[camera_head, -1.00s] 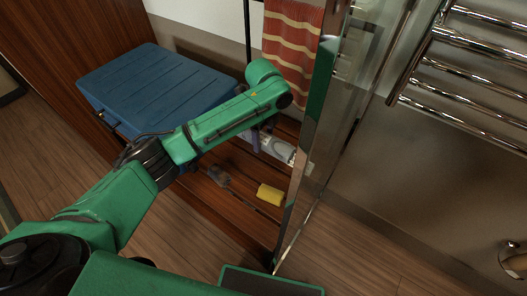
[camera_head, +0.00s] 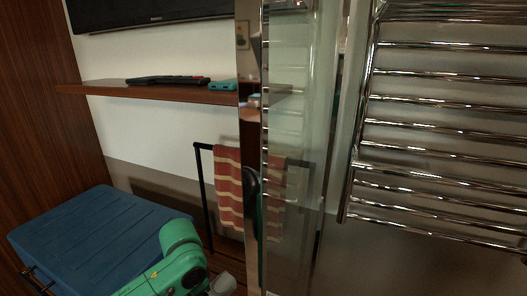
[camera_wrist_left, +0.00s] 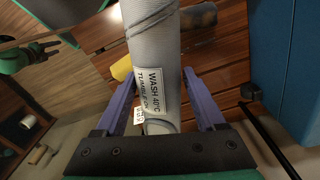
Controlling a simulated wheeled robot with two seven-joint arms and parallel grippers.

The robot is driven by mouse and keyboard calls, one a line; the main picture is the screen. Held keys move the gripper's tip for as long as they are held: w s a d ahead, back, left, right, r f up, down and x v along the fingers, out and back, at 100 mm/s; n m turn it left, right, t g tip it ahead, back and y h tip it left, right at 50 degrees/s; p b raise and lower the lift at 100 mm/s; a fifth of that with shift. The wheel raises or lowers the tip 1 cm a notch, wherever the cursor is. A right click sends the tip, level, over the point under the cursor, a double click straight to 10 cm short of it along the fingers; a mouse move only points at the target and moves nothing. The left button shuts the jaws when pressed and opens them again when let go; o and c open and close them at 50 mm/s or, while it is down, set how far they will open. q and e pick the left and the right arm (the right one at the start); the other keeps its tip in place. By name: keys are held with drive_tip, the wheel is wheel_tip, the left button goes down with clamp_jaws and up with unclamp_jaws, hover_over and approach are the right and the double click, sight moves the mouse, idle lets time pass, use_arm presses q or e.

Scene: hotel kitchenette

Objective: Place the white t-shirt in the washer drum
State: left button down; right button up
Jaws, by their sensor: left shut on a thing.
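In the left wrist view my left gripper (camera_wrist_left: 158,76) has its purple fingers on either side of a pale grey-white rolled cloth (camera_wrist_left: 150,35). The cloth is held between them and carries a wash-care label reading "WASH 40°C"; it appears to be the white t-shirt. It runs up out of the top of that view, so its far end is hidden. In the head view only part of my green left arm shows at the bottom; the gripper and cloth are not visible there. The washer drum is not identifiable in either current view.
A blue lidded box (camera_head: 95,245) stands at the lower left. A glass panel (camera_head: 300,130) rises mid-picture, beside a striped towel (camera_head: 229,185) on a black rail. A chrome towel rack (camera_head: 440,130) is at right. A yellow object (camera_wrist_left: 122,68) lies on wooden slats.

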use_arm(q)
drive_tip(key=s+n, duration=0.2)
drive_tip(key=s+a+n, duration=0.1)
drive_tip(key=n, duration=0.1)
drive_tip(key=s+n, duration=0.2)
drive_tip(key=n, duration=0.1)
drive_tip(key=shift+s+a+f, duration=0.25)
drive_tip(key=shift+s+f, duration=0.05)
drive_tip(key=shift+s+r+n+p, duration=0.35)
drive_tip(key=shift+r+n+p, duration=0.05)
drive_tip(key=shift+n, duration=0.1)
wheel_tip(320, 180, up, 12)
drive_tip(key=p, duration=1.4)
drive_tip(key=shift+p, duration=0.3)
